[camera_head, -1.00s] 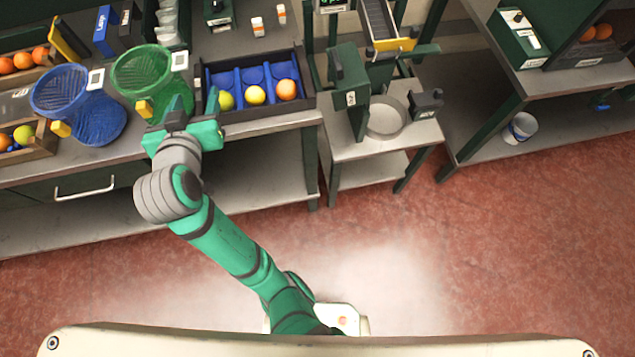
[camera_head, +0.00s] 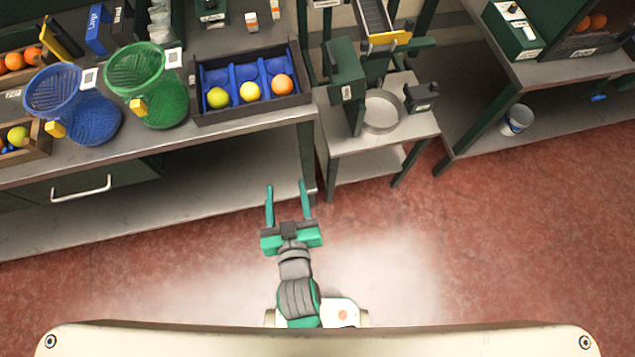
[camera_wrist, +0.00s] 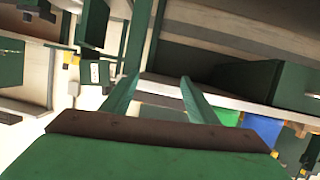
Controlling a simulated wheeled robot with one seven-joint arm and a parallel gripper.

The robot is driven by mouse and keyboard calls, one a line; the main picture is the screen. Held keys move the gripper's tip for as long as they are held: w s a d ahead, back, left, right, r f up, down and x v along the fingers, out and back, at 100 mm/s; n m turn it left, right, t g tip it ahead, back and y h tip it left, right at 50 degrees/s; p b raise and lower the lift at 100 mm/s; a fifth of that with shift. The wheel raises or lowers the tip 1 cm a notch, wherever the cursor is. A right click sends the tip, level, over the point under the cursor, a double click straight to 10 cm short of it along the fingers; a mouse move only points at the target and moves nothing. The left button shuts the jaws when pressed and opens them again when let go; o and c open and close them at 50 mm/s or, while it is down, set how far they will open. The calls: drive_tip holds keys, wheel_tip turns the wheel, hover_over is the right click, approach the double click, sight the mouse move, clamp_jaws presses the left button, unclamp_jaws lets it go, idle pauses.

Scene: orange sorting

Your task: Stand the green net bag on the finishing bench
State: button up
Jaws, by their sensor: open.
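The green net bag (camera_head: 148,88) stands upright on the bench (camera_head: 150,142) at the left of the head view, with a yellow tag on its front and a white label at its rim. My gripper (camera_head: 287,186) is open and empty, low over the floor in front of the bench, well to the right of the bag and apart from it. In the wrist view my gripper's two green fingers (camera_wrist: 158,82) are spread with nothing between them. A green shape and a blue shape show small at the right there; I cannot tell if they are the bags.
A blue net bag (camera_head: 75,103) stands left of the green one. A dark tray (camera_head: 252,105) with blue cups holds two yellowish fruits and an orange to its right. A stand with a round pan (camera_head: 381,112) is right of the bench. The red floor (camera_head: 450,250) is clear.

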drive_tip(key=s+d+m+h, duration=0.1)
drive_tip(key=s+d, duration=0.3)
drive_tip(key=s, duration=0.3)
drive_tip(key=s+d+r+m+t+h, duration=0.1)
drive_tip(key=s+d, duration=0.2)
drive_tip(key=s, duration=0.5)
drive_tip(key=shift+d+r+m+h, duration=0.2)
drive_tip(key=shift+d+m+h, duration=0.1)
drive_tip(key=shift+d+m, duration=0.1)
drive_tip(key=c, duration=0.5)
drive_tip(key=shift+w, duration=0.15)
drive_tip(key=shift+c, duration=0.4)
